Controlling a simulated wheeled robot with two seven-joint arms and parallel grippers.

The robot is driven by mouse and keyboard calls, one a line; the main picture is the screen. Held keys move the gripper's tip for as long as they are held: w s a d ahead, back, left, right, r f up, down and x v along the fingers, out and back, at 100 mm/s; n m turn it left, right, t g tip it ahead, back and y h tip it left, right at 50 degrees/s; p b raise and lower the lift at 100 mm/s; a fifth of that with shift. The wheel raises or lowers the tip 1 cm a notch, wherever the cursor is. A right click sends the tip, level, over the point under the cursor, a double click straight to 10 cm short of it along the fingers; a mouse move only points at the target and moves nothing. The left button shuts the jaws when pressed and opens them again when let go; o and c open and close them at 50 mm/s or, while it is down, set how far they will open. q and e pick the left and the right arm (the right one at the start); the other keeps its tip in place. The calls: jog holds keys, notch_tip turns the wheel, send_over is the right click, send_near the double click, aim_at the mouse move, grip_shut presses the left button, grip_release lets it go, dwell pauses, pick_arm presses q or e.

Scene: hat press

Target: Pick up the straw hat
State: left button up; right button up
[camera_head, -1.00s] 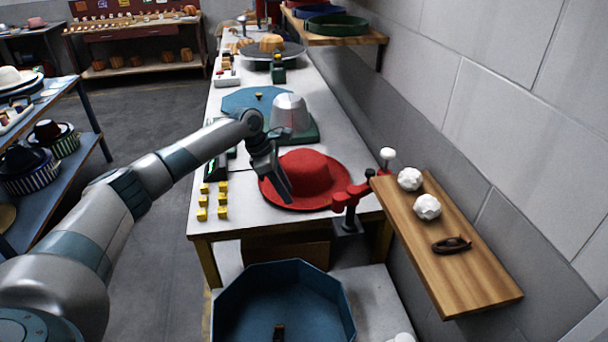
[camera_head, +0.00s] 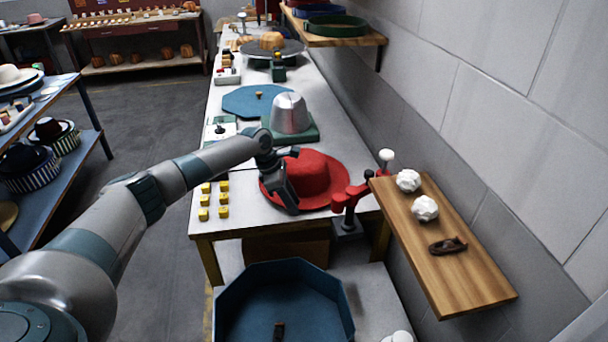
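A red wide-brimmed hat (camera_head: 322,178) sits on the white worktable, its crown up. My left gripper (camera_head: 290,182) is at the hat's left side, over its brim and close to the crown. Its fingers look spread apart, one toward the top of the crown and one lower near the brim's front. The gripper hides the left part of the hat, and I cannot tell whether it touches it. A pale cream hat (camera_head: 16,76) lies on the rack at the far left. My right gripper is not in view.
A grey metal hat block (camera_head: 290,113) stands behind the red hat. A red clamp-like tool (camera_head: 350,195) is close to its right. Several yellow blocks (camera_head: 222,198) lie to the left. A wooden shelf (camera_head: 470,280) juts from the right wall. A blue octagonal tray (camera_head: 240,290) is below in front.

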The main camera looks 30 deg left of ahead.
pick_arm(q)
jog(key=shift+c, duration=0.2)
grip_shut()
jog(key=shift+r, duration=0.1)
notch_tip(320, 180, up, 10)
jog(key=b, duration=0.2)
jog(key=shift+b, duration=0.3)
dwell(1.2)
